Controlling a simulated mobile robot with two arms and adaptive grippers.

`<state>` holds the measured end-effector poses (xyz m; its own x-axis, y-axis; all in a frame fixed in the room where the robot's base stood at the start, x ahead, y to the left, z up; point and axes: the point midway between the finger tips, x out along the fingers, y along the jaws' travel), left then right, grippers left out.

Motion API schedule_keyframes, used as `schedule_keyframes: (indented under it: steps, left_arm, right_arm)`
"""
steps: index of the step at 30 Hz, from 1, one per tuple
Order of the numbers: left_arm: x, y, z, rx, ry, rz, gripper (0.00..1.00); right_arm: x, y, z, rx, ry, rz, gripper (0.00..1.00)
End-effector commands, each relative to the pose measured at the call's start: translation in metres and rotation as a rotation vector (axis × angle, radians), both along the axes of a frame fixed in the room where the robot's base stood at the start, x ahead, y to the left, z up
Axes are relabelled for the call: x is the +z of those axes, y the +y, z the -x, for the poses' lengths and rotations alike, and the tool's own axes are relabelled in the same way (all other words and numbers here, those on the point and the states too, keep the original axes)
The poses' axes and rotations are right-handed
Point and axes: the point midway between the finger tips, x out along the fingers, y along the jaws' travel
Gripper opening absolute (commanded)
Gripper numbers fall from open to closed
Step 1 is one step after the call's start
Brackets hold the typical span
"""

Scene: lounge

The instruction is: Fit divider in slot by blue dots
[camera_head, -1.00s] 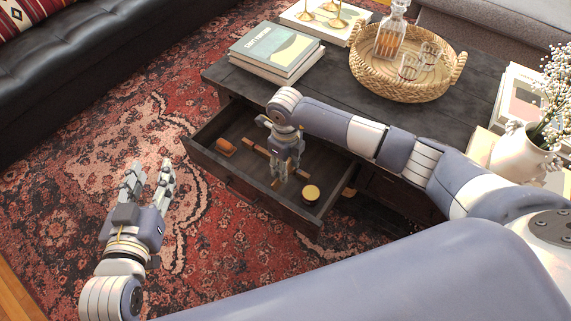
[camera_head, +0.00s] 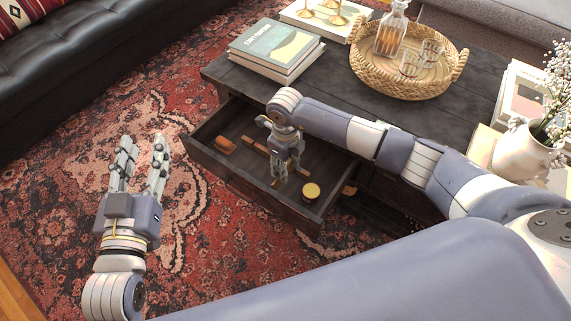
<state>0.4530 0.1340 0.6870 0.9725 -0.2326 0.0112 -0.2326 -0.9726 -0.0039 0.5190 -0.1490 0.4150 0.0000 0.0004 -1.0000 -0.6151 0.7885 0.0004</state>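The open drawer (camera_head: 237,184) of the dark table holds a thin light-brown wooden strip (camera_head: 254,146), which looks like the divider. My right gripper (camera_head: 279,176) points down into the drawer beside the strip and hides part of the drawer floor. I cannot tell whether its fingers are shut on the strip or another piece. My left gripper (camera_head: 141,160) is open and empty above the rug, left of the drawer, fingers pointing away. The slot and blue dots are too small or hidden to make out.
In the drawer are a small brown wooden object (camera_head: 225,145) at the left and a round gold-lidded jar (camera_head: 311,191) at the right.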

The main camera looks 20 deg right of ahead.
Motion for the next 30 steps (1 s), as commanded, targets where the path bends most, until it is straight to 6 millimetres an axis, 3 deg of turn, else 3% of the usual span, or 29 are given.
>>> schedule_keyframes:
  steps: [30]
  left_arm:
    - [0.043, -0.005, 0.004, -0.013, -0.222, 0.06, 0.4]
  right_arm:
    - [-0.011, 0.0, 0.0, 0.0, 0.0, 0.0, 0.15]
